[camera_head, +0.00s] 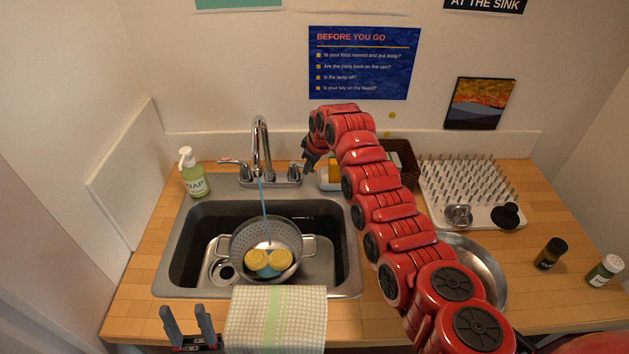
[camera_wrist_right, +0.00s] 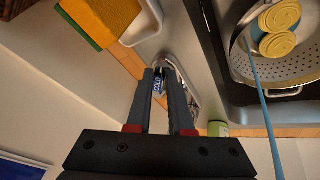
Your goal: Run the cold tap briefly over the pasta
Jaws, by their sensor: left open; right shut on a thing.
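The metal colander (camera_head: 292,231) sits in the sink basin with two yellow pasta nests (camera_head: 256,260) in it; both also show in the right wrist view (camera_wrist_right: 279,16). A blue water stream (camera_head: 263,198) falls from the spout (camera_head: 261,140) into the colander. My right gripper (camera_head: 306,166) is at the right-hand tap handle (camera_head: 293,174). In the right wrist view its fingers (camera_wrist_right: 160,82) are shut on the cold tap, with a blue COLD label (camera_wrist_right: 157,84) between them. My left gripper (camera_head: 188,323) is open and empty, at the counter's front edge.
A checked towel (camera_head: 250,310) hangs over the front edge beside my left gripper. A soap bottle (camera_head: 193,173) stands left of the tap. A drying rack (camera_head: 470,190), a metal pan (camera_head: 485,265) and two jars (camera_head: 549,254) are at right. My right arm crosses over the counter.

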